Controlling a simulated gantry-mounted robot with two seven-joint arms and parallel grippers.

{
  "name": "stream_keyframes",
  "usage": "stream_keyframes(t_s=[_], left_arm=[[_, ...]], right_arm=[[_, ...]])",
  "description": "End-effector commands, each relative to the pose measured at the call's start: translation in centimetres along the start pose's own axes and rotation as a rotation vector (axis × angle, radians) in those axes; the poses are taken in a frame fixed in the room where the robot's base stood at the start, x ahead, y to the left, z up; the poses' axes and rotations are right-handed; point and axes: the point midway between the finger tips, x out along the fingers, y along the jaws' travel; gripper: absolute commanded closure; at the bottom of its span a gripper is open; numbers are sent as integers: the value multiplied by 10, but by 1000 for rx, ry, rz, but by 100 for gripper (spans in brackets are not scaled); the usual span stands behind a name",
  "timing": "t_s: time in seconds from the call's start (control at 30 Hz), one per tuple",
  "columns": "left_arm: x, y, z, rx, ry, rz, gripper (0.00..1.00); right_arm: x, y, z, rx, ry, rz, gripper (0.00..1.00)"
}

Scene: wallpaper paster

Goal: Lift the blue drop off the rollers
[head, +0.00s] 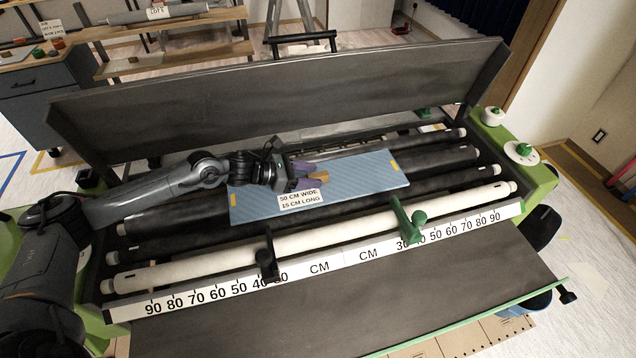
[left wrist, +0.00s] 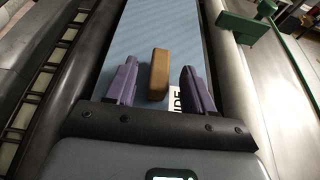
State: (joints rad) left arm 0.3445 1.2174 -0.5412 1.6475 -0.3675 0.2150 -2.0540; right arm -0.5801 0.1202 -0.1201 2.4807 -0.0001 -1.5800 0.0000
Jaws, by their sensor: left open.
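The blue drop (head: 362,178) is a flat striped blue sheet lying across the dark rollers. It has yellow marks near its ends and a white label (head: 300,199) reading "50 CM WIDE 15 CM LONG". A tan block-like grip (head: 321,177) stands up from its middle. My left gripper (head: 306,176) is over the drop with its purple fingers apart. In the left wrist view the tan grip (left wrist: 159,74) stands between the two open fingers (left wrist: 158,88), with a gap visible on each side. The blue sheet (left wrist: 165,22) extends beyond it. My right gripper is not in view.
A white scale bar (head: 345,257) with a black stop (head: 267,258) and a green stop (head: 410,220) runs along the front. A raised dark panel (head: 290,100) stands behind the rollers. A dark front tray (head: 350,305) is bare.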

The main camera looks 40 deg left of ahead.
Motion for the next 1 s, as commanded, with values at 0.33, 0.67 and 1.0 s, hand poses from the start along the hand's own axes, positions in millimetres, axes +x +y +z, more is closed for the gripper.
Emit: stream_keyframes(t_s=[0.33, 0.67, 1.0], left_arm=[[23, 0, 0, 0, 0, 0, 47], [22, 0, 0, 0, 0, 0, 71], [22, 0, 0, 0, -1, 0, 100]], right_arm=[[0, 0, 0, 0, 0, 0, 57], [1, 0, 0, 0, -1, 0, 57], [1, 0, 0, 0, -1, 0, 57]])
